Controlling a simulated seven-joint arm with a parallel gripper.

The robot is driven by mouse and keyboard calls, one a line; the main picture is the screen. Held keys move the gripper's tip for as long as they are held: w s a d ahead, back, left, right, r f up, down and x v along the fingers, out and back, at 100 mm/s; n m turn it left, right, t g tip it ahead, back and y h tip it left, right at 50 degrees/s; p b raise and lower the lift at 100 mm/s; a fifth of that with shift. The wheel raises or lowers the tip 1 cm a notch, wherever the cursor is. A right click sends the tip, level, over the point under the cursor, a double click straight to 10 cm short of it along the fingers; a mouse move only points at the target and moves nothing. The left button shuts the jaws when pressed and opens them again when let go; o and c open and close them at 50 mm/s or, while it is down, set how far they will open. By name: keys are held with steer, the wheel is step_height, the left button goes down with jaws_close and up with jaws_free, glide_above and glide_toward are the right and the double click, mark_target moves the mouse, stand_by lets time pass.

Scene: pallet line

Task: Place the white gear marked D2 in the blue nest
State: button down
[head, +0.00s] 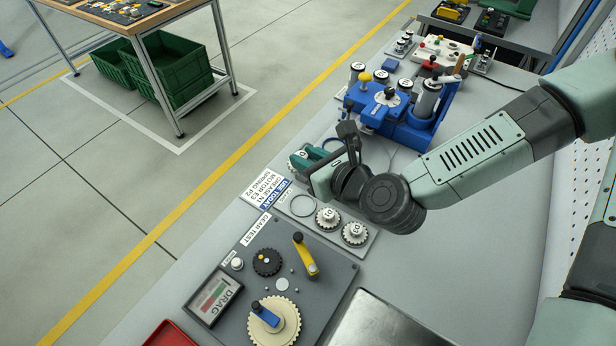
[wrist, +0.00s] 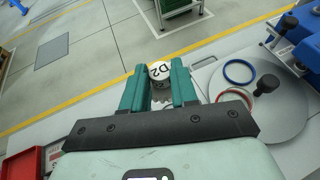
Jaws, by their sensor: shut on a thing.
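My gripper (wrist: 160,88) has its teal fingers shut on the white gear marked D2 (wrist: 159,71), whose marked face shows between the fingertips. In the head view my gripper (head: 306,160) is above the near edge of the bench, beyond the gear plate, and the gear is mostly hidden by the fingers. In the wrist view a blue ring (wrist: 238,60), which looks like the blue nest, lies on a round grey plate right of my gripper, and the gear is apart from it. A red ring (wrist: 222,97) is beside it. In the head view my arm hides most of this plate.
Two white gears (head: 328,217) (head: 355,233) sit on a grey plate beside an empty ring outline (head: 302,205). A drag-test panel (head: 275,270) with a yellow handle stands nearer. A blue fixture (head: 385,118) with cylinders stands beyond my gripper. A red tray (head: 170,335) is at the bottom.

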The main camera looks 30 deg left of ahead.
steer(key=shift+r, duration=0.65)
steer(key=shift+w+a+r, duration=0.1)
steer(key=shift+w+r, duration=0.05)
steer(key=shift+w, duration=0.15)
steer(key=w+a+f+m+t+h, duration=0.15)
steer(key=w+m+t+h, duration=0.25)
steer(key=w+m+h, duration=0.45)
steer(key=w+a+m+t+h, duration=0.2)
steer(key=w+m+t+h, duration=0.2)
steer(key=w+m+h, duration=0.45)
steer(key=shift+m+h, duration=0.4)
steer(key=shift+m, duration=0.5)
steer(key=f, duration=0.3)
steer(key=s+f, duration=0.1)
steer(key=f, duration=0.2)
steer(key=s+f, duration=0.1)
steer(key=f, duration=0.3)
steer(key=shift+a, duration=0.1)
steer(key=shift+f, duration=0.2)
steer(key=c, duration=0.9)
jaws_free()
steer(key=shift+o, duration=0.2)
